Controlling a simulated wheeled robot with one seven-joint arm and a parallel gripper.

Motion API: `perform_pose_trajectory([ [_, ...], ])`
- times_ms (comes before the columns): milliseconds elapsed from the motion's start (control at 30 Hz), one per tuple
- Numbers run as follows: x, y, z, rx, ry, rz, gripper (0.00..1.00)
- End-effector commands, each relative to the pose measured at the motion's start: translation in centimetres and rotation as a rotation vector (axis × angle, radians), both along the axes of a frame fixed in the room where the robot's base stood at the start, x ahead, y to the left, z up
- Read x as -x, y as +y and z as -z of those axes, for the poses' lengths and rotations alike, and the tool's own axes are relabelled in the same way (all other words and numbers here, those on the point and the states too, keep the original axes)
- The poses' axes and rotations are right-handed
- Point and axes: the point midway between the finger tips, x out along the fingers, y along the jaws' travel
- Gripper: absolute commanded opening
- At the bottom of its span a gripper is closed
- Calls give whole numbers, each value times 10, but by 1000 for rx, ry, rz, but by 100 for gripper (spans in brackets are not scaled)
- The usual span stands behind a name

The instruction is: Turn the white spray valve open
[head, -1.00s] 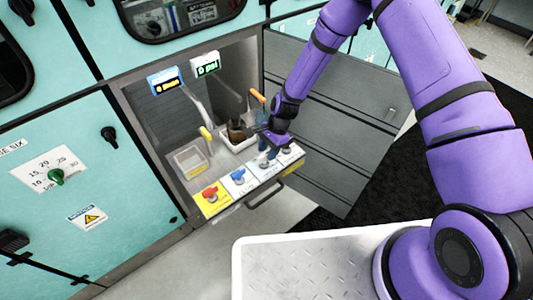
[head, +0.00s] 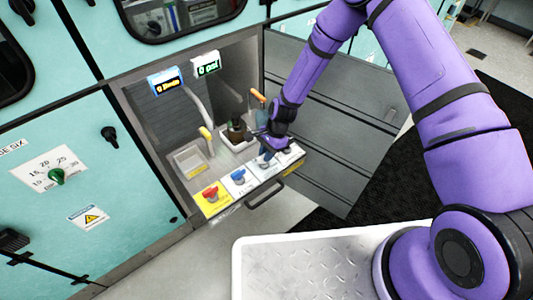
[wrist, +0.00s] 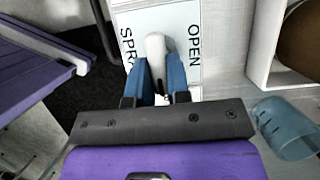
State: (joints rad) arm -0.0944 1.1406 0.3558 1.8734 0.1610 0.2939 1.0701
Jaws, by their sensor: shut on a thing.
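The white spray valve (wrist: 155,46) shows in the wrist view as a rounded white handle on a white plate (wrist: 205,62) lettered "SPR…" at left and "OPEN" at right. My gripper (wrist: 161,78) has its two blue fingers on either side of the handle and is shut on it. The handle runs lengthwise between the two words, tipped slightly left at its far end. In the head view my gripper (head: 265,160) is over the front valve panel, right of the blue valve (head: 238,176), and its fingers hide the valve they hold.
A red valve (head: 211,193) sits on a yellow plate at the panel's left end. A black handle (head: 265,193) juts out in front. The open grey door (head: 330,120) stands at right.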

Motion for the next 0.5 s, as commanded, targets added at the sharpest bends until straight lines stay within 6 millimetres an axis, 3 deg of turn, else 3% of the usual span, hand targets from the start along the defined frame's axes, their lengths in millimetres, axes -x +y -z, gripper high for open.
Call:
perform_pose_trajectory([
  [500,-3,4,0,1,0,-347,0],
])
